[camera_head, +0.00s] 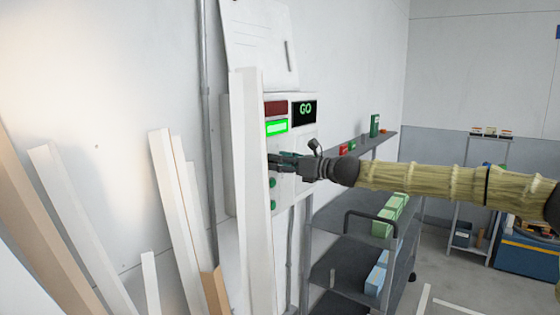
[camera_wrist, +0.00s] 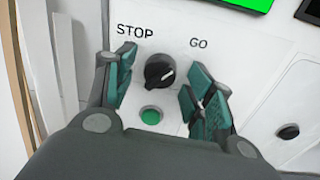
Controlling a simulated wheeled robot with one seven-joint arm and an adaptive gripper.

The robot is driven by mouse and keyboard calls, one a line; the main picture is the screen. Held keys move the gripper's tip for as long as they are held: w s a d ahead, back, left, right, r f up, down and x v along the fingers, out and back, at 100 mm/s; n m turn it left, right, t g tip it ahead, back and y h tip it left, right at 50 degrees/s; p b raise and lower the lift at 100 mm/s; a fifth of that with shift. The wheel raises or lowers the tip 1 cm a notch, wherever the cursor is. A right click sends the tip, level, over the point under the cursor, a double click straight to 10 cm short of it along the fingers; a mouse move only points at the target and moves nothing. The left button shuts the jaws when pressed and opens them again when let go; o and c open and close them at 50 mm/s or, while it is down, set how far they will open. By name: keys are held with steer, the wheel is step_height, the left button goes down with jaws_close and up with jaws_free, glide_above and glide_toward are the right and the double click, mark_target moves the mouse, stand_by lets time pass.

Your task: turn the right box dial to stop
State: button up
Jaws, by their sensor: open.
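The control box (camera_head: 296,137) hangs on the wall, with a dark red lamp (camera_head: 276,107), a lit green lamp (camera_head: 276,127) and a screen (camera_head: 304,112) reading GO. In the wrist view the black dial (camera_wrist: 160,71) sits below the printed STOP (camera_wrist: 135,31) and GO (camera_wrist: 199,43) labels. Its white mark lies on the right, GO side. My gripper (camera_head: 284,162) is open in front of the box. In the wrist view its teal fingers (camera_wrist: 163,86) stand either side of the dial, apparently not gripping it. My gripper hides the dial in the head view.
A green button (camera_wrist: 151,116) is just below the dial, and a small black knob (camera_wrist: 288,132) is farther right. A tall white plank (camera_head: 251,200) leans left of the box, partly covering it. A grey cart (camera_head: 345,262) stands below right; more boards (camera_head: 178,215) lean left.

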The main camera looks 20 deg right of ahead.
steer(key=shift+d, duration=0.1)
steer(key=shift+r, duration=0.1)
steer(key=c, duration=1)
steer(key=shift+c, duration=0.2)
steer(key=shift+n+b, duration=0.3)
steer(key=shift+b, duration=0.1)
steer(key=shift+s+n+h+b, duration=0.1)
steer(key=shift+n+h+b, duration=0.2)
steer(key=shift+n+b, duration=3.4)
steer(key=shift+s+n+h+b, duration=0.1)
steer(key=shift+n+h+b, duration=0.2)
steer(key=shift+n+b, duration=3.4)
steer(key=shift+w+r, duration=0.1)
